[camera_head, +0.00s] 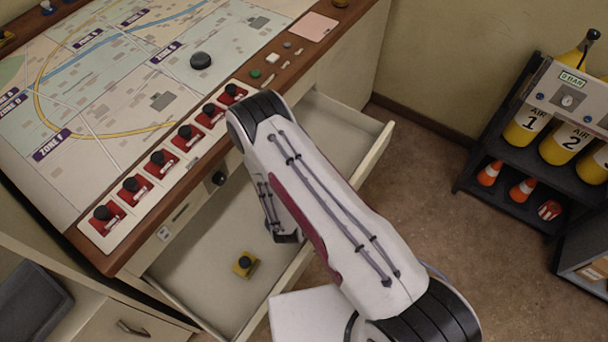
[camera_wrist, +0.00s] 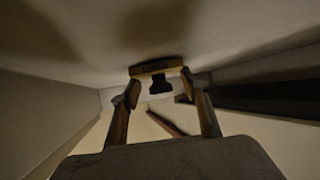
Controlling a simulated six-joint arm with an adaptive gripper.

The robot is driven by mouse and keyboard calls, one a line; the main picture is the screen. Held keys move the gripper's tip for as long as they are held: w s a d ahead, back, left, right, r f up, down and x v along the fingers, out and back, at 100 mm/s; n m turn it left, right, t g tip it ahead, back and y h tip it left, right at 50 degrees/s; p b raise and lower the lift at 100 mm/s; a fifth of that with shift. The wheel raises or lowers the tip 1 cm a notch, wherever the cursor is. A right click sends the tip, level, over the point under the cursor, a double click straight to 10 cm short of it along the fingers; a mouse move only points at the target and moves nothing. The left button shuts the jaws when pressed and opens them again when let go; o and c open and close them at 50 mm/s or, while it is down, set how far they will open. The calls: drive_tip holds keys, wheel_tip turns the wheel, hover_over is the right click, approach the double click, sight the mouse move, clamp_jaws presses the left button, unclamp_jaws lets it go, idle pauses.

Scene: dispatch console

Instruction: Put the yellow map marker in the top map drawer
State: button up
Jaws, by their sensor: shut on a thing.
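The open drawer (camera_head: 207,254) sits just under the console top, and my arm crosses over it. A yellow marker with a black knob (camera_head: 245,263) shows inside the drawer, towards its left part. In the wrist view, a yellow block with a black knob (camera_wrist: 156,70) sits between my fingertips. My gripper (camera_wrist: 158,84) is shut on this marker, its fingers at either end of the block. In the head view the fingers are hidden behind my arm, so I cannot tell whether both views show the same marker.
Red-based markers with black knobs (camera_head: 158,159) line the console's front edge. A black knob (camera_head: 200,61) stands on the map (camera_head: 110,70). A dark rack (camera_head: 510,180) with yellow air cylinders stands at right. Bare floor (camera_head: 425,210) lies between.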

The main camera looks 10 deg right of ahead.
drive_tip(key=shift+f, duration=0.15)
drive_tip(key=o, duration=1.1)
drive_tip(key=shift+r, duration=0.2)
drive_tip(key=shift+v, duration=6)
drive_tip(key=shift+f, duration=0.1)
